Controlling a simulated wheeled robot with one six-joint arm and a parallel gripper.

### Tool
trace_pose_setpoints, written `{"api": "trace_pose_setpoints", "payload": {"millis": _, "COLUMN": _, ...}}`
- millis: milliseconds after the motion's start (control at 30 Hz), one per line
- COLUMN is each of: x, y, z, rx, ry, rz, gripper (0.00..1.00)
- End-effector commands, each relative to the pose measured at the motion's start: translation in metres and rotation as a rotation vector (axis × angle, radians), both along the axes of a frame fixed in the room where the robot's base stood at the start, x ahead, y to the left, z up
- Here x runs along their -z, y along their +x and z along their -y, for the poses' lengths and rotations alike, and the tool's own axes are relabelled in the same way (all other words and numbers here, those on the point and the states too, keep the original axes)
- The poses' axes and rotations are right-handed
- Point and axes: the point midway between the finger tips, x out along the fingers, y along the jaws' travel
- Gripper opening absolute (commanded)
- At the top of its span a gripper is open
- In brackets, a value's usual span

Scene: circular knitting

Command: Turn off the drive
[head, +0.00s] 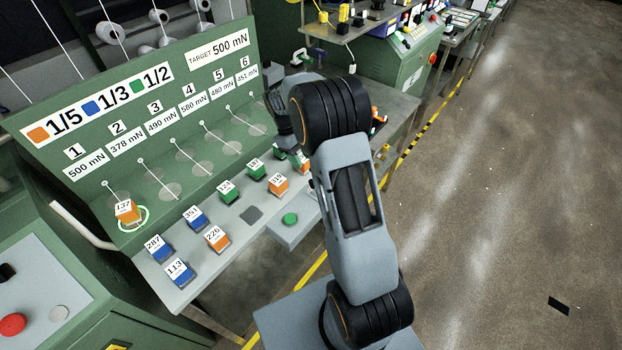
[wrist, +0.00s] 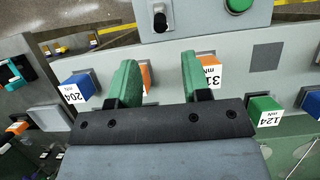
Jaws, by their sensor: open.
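In the wrist view, a grey control box at the top edge (wrist: 205,17) carries a black-tipped lever or knob (wrist: 160,20) and a green button (wrist: 238,4). No label shows which one works the drive. The green button also shows on its grey box in the head view (head: 290,219); the lever is not visible there, where my arm covers part of the box. My gripper (wrist: 160,75) is open, its two green fingers apart over the row of weight blocks. The lever is beyond the fingertips, apart from them.
Near the fingers are a blue block 204 (wrist: 77,90), a partly hidden orange block (wrist: 208,60) and a green block 124 (wrist: 264,106). An orange block 137 (head: 127,211) sits at station 1. A dark pad (head: 252,214) is bare. Open floor lies right.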

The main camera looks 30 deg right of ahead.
Motion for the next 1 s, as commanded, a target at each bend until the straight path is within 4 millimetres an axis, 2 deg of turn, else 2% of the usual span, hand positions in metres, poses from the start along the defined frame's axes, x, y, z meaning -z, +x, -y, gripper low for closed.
{"api": "trace_pose_setpoints", "payload": {"millis": 233, "x": 0.043, "y": -0.018, "z": 0.007, "rx": 0.0, "ry": 0.0, "rz": -0.005, "gripper": 0.44}}
{"api": "trace_pose_setpoints", "payload": {"millis": 500, "x": 0.074, "y": -0.029, "z": 0.012, "rx": 0.0, "ry": 0.0, "rz": -0.001, "gripper": 0.44}}
{"api": "trace_pose_setpoints", "payload": {"millis": 700, "x": 0.083, "y": -0.032, "z": 0.014, "rx": 0.0, "ry": 0.0, "rz": 0.0, "gripper": 0.44}}
{"api": "trace_pose_setpoints", "payload": {"millis": 1000, "x": 0.084, "y": -0.032, "z": 0.014, "rx": 0.0, "ry": 0.0, "rz": 0.001, "gripper": 0.44}}
